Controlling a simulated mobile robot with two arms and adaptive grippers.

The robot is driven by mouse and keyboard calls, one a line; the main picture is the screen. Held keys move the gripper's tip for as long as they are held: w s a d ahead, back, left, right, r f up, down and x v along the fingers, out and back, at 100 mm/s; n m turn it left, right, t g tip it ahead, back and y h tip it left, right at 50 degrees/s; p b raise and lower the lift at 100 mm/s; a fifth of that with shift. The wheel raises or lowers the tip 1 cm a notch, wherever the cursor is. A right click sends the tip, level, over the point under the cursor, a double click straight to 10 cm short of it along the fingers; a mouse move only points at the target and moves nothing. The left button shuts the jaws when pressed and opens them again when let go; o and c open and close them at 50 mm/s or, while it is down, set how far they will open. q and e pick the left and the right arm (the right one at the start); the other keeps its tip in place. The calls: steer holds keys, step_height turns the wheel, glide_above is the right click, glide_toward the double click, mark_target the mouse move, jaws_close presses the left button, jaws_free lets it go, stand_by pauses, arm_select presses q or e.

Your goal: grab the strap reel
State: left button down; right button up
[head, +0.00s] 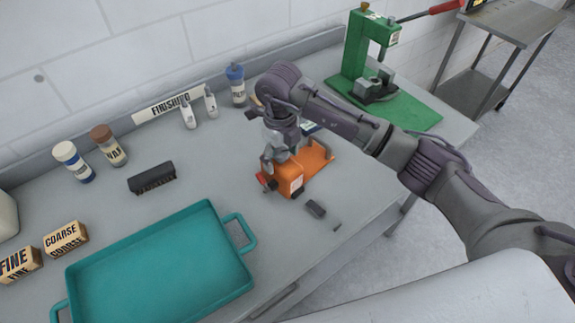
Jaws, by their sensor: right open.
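An orange item (314,160) with a pale label and a red part at its left end sits on the grey bench. It looks like the strap reel, but I cannot be sure. My right gripper (277,165) points down over its left part and is open. The gripper hides part of the orange item, and I cannot tell whether the fingers touch it. My left gripper is not in view.
A teal tray (243,274) fills the front left. A dark brush (151,178), several bottles and COARSE (66,239) and FINE (19,265) blocks stand left. A small dark block (315,208) lies near the front edge. A green press (357,50) stands back right.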

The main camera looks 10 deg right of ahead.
steer(key=shift+f+p, duration=0.5)
steer(key=shift+f, duration=1.2)
steer(key=c, duration=1.3)
